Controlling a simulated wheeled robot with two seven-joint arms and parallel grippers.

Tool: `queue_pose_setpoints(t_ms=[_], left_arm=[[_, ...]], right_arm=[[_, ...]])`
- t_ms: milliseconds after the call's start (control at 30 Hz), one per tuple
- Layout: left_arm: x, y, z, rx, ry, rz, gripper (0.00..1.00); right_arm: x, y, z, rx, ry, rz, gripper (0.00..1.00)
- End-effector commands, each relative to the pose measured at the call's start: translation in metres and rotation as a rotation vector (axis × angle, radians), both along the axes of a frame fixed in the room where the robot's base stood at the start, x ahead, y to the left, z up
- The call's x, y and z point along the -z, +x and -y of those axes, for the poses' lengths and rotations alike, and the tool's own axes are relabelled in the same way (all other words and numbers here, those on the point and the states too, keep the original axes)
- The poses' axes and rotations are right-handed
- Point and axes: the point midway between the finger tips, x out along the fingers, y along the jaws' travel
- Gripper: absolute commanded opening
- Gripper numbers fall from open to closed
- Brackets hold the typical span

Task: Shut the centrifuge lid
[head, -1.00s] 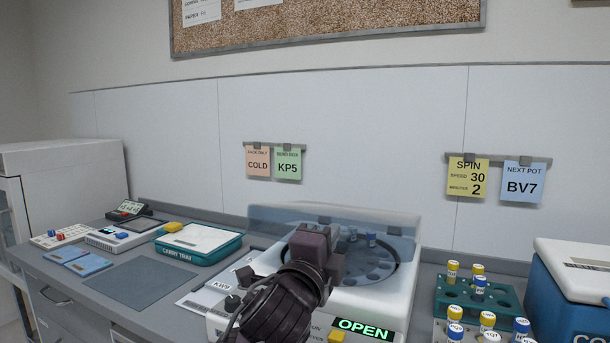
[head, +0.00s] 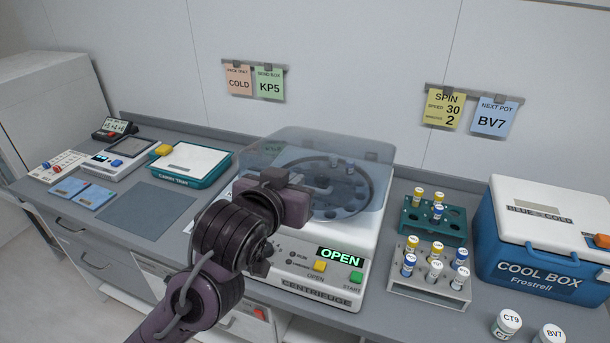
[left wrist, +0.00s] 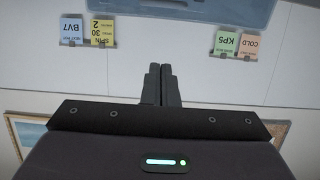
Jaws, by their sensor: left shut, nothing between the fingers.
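The white centrifuge (head: 310,293) stands on the counter, its display reading OPEN. Its translucent blue lid (head: 300,140) is raised at a slant; the round rotor bowl (head: 345,200) with a few tubes shows through and below it. My left gripper (head: 302,192) is shut and empty, in front of the lid's left part and over the centrifuge's front left. It hides part of the bowl and panel; contact with the lid cannot be told. In the left wrist view the closed fingers (left wrist: 161,85) point toward the wall, and a blue-grey panel, probably the lid (left wrist: 195,8), crosses the top edge.
Right of the centrifuge stand a green tube rack (head: 452,228), a grey tube rack (head: 430,290) and a blue cool box (head: 530,265). Two labelled pots (head: 507,324) stand at front right. Left are a teal tray (head: 190,180) and a bare grey mat (head: 145,212).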

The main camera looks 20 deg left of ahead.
Motion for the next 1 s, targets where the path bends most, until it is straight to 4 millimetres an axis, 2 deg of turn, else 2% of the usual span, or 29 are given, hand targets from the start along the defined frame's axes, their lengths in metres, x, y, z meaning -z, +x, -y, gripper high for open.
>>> queue_pose_setpoints(t_ms=[100,200,467,533,700,1000], left_arm=[[0.006,0.017,0.001,-0.001,-0.005,-0.002,0.0],[0.009,0.038,0.001,-0.001,-0.002,-0.004,0.0],[0.026,0.089,0.003,0.001,0.003,-0.002,0.0],[0.043,0.085,0.003,0.003,0.007,-0.006,0.0],[0.061,0.084,0.003,0.003,0.005,-0.001,0.0],[0.068,0.083,0.003,0.002,0.003,0.002,0.0]], right_arm=[[0.001,0.001,0.0,0.0,0.0,0.002,0.45],[-0.015,0.001,0.0,0.0,0.001,0.003,0.45],[-0.035,0.001,-0.001,0.0,0.002,0.004,0.45],[-0.037,0.001,-0.001,0.0,0.002,0.004,0.45],[-0.043,0.002,-0.001,0.0,0.002,0.005,0.45],[-0.043,0.002,-0.001,0.0,0.002,0.005,0.45]])
